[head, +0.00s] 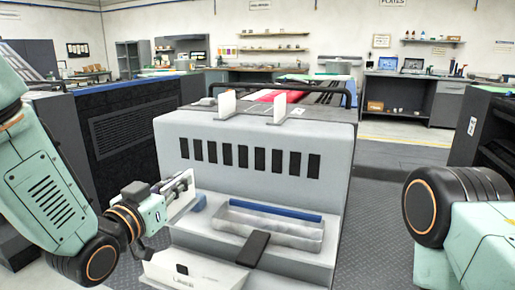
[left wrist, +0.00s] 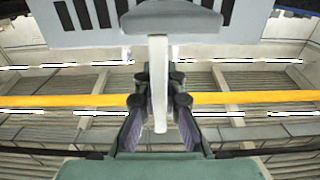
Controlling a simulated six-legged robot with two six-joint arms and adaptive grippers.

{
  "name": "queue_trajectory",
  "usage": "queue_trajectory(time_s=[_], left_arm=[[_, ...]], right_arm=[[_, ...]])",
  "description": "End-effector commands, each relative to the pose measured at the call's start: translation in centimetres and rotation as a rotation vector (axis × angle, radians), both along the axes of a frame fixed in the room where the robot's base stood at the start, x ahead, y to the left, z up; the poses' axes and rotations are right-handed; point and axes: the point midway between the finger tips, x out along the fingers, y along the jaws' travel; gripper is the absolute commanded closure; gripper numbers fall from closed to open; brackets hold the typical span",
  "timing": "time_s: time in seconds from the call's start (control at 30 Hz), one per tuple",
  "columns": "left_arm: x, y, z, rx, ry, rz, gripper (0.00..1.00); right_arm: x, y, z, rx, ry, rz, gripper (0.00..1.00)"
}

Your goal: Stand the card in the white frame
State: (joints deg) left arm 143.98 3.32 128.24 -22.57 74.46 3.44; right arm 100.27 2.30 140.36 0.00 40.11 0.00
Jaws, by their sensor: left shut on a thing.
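My left gripper (head: 181,187) is shut on a thin white card (head: 180,207), held upright and tilted at the left front of the grey machine. In the left wrist view the gripper (left wrist: 158,103) shows both fingers closed around a narrow white piece (left wrist: 158,70), seen edge-on. My right gripper is out of view; only part of that arm shows.
The grey machine (head: 255,125) has a row of dark slots and two white upright plates on top. Open floor lies to the right.

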Motion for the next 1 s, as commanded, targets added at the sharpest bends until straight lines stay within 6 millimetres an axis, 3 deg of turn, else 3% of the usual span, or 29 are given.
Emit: queue_trajectory(time_s=[0.2,0.33,0.67,1.0], left_arm=[[-0.9,-1.7,1.6,0.000,-0.002,-0.077,1.00],[-2.2,-2.4,1.4,-0.003,0.003,-0.135,1.00],[-6.4,-2.4,-2.7,-0.008,0.008,-0.223,1.00],[-12.4,0.0,-9.7,-0.007,0.010,-0.213,1.00]], right_arm=[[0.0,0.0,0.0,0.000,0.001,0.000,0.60],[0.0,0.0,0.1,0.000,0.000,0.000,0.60],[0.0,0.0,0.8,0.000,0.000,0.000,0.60],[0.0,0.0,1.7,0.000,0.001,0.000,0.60]])
